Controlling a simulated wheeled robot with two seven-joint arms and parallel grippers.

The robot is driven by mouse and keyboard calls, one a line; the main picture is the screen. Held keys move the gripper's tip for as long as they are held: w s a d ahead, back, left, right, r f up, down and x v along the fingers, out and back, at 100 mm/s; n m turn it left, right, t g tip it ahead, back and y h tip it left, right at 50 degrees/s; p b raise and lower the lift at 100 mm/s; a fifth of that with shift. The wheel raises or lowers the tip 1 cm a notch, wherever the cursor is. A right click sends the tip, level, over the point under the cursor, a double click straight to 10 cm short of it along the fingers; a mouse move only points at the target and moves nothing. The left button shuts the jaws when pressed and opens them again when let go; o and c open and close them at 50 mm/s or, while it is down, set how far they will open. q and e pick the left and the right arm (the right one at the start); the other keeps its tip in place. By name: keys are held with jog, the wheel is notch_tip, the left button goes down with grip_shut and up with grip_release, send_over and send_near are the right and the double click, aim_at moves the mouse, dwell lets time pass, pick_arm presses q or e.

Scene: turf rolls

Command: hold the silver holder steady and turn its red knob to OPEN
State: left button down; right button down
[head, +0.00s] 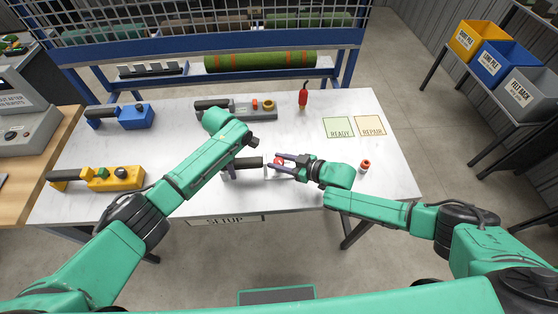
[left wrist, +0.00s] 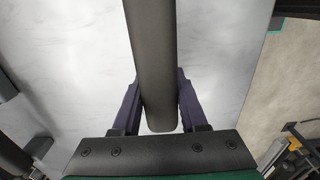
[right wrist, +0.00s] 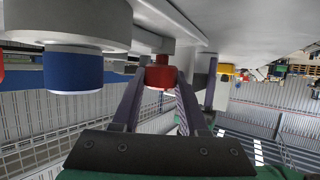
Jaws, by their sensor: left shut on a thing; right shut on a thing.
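The silver holder (head: 283,176) is at the front middle of the table, with a black handle (head: 249,162) on its left. My left gripper (head: 231,170) is shut on this handle, mostly hidden by its arm. In the left wrist view the dark handle (left wrist: 153,60) runs between both fingers. The red knob (head: 279,161) is at the holder's right part. My right gripper (head: 274,161) comes from the right and is shut on it. In the right wrist view the red knob (right wrist: 160,77) sits between the fingertips. No OPEN mark is readable.
A grey holder (head: 240,110) lies behind, a blue one (head: 137,116) and a yellow one (head: 115,178) at left. A red bottle (head: 303,97) stands behind; a small red-topped cylinder (head: 364,166) stands right of my right gripper. READY (head: 339,127) and REPAIR (head: 371,125) cards lie back right.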

jog(key=n+g+y, duration=0.2)
jog(key=n+g, duration=0.2)
jog(key=g, duration=0.1)
jog(key=shift+n, duration=0.4)
jog(key=shift+n+g, duration=0.3)
jog(key=shift+g, duration=0.1)
jog(key=shift+s+a+g, duration=0.1)
jog(key=shift+g, duration=0.2)
jog(key=c, duration=0.7)
grip_release()
jog(key=shift+d, duration=0.2)
jog(key=v, duration=1.2)
jog(key=shift+s+d+f, duration=0.1)
jog(key=shift+f, duration=0.1)
